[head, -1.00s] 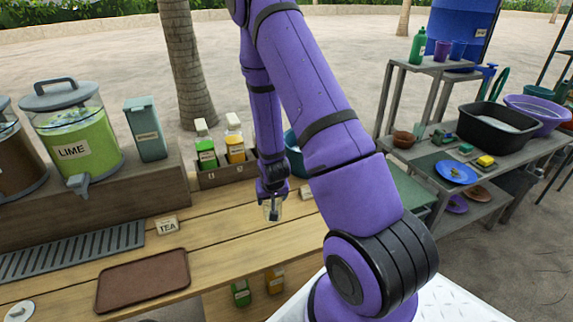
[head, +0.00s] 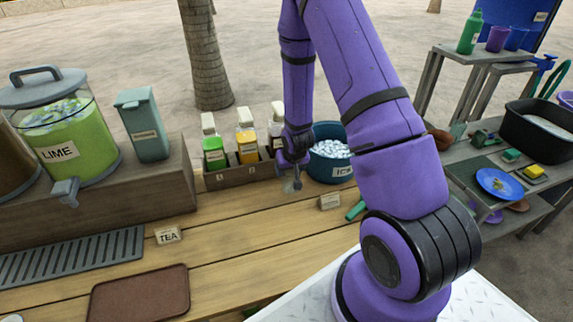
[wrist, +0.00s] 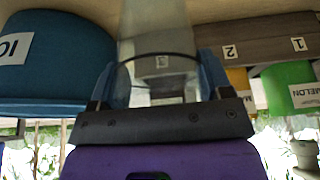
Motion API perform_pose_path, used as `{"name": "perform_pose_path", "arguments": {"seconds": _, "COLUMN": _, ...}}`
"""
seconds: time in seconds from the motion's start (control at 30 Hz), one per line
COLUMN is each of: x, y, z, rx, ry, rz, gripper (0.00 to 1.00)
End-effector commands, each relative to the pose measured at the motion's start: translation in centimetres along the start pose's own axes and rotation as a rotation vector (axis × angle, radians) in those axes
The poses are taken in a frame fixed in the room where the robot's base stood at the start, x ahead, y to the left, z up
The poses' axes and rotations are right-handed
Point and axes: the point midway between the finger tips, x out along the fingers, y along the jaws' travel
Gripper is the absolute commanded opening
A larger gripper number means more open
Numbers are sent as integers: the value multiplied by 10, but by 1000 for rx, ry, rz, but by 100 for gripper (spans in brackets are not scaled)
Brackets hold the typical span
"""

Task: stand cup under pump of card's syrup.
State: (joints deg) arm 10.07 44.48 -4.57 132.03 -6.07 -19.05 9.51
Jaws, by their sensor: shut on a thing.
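My gripper (head: 293,178) is shut on a clear cup (wrist: 155,35), just in front of the right end of the syrup rack (head: 232,177). The wrist view is upside down; a label reading 3 shows through the cup between my gripper's fingers (wrist: 160,80). The rack holds a green syrup (head: 214,153), labelled MELON in the wrist view (wrist: 295,88), at slot 1, a yellow syrup (head: 247,146) at slot 2, and a white-topped bottle (head: 277,120) partly hidden by my arm. A small card (head: 330,202) stands on the table; its writing is too small to read.
A blue ice tub (head: 325,168) stands close to the right of my gripper. A TEA card (head: 168,235), brown tray (head: 138,294) and grey drip grate (head: 70,257) are at left. The lime dispenser (head: 65,135) stands on a raised shelf. The middle tabletop is clear.

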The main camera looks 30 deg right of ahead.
Motion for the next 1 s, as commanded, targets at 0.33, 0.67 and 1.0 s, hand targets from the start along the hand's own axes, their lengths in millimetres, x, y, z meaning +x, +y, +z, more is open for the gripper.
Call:
{"name": "perform_pose_path", "arguments": {"seconds": 0.33, "x": 29, "y": 9, "z": -54, "rx": 0, "ry": 0, "rz": 0, "gripper": 49}}
{"name": "perform_pose_path", "arguments": {"seconds": 0.67, "x": 48, "y": 11, "z": -59, "rx": -1, "ry": -5, "rz": 0, "gripper": 49}}
{"name": "perform_pose_path", "arguments": {"seconds": 1.0, "x": 67, "y": 11, "z": -52, "rx": 0, "ry": 0, "rz": 0, "gripper": 49}}
